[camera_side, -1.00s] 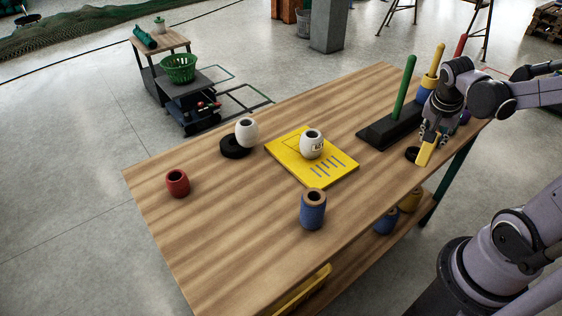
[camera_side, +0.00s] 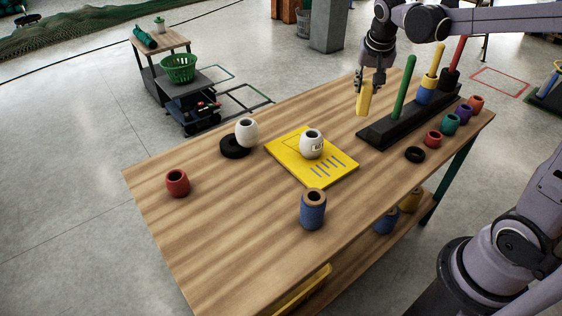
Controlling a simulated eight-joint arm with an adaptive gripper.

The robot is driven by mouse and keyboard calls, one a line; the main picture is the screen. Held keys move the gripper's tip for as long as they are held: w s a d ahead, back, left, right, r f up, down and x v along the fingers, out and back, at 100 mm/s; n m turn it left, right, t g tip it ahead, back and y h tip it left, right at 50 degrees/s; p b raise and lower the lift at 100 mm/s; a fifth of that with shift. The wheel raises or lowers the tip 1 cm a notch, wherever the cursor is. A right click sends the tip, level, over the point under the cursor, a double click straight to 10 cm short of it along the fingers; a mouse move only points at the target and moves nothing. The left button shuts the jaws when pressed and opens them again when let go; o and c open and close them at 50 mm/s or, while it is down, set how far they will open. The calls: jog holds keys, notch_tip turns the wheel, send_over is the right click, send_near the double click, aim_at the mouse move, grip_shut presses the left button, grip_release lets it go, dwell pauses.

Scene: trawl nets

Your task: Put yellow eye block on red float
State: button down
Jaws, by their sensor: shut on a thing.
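My gripper (camera_side: 369,82) is shut on a yellow block (camera_side: 364,98), roughly upright in its fingers. The block hangs above the table's far side, left of the green peg. Its eye cannot be made out at this size. A red float (camera_side: 177,183) stands alone at the left of the table, far from my gripper. Another red float (camera_side: 433,139) stands near the right edge, beside a green one (camera_side: 449,124). An orange-red float (camera_side: 476,104) is at the far right corner.
A black rack (camera_side: 390,128) holds green, yellow and red pegs. A yellow board (camera_side: 335,178) bears a white float (camera_side: 312,144). Another white float (camera_side: 246,132) touches a black ring (camera_side: 234,147). A blue float (camera_side: 313,210) stands in front. A black ring (camera_side: 415,155) lies at right.

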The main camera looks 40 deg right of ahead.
jog(key=w+a+r+n+t+y, duration=0.1)
jog(key=w+a+n, duration=0.2)
jog(key=w+a, duration=0.65)
jog(key=w+a+r+n+y, duration=0.1)
jog(key=w+a+n, duration=0.2)
jog(key=w+a, duration=0.7)
jog(key=a+f+n+y, duration=0.1)
jog(key=a+n, duration=0.2)
jog(key=a, duration=1.4)
jog(key=shift+t, duration=0.3)
jog(key=shift+w+a+f, duration=0.15)
jog(key=shift+a+f, duration=2.65)
jog(key=shift+a, duration=0.2)
jog(key=shift+w+a+f, duration=0.1)
jog(key=shift+a+f, duration=2.7)
jog(key=shift+a, duration=0.2)
jog(key=shift+f, duration=0.15)
jog(key=c, duration=1)
grip_release()
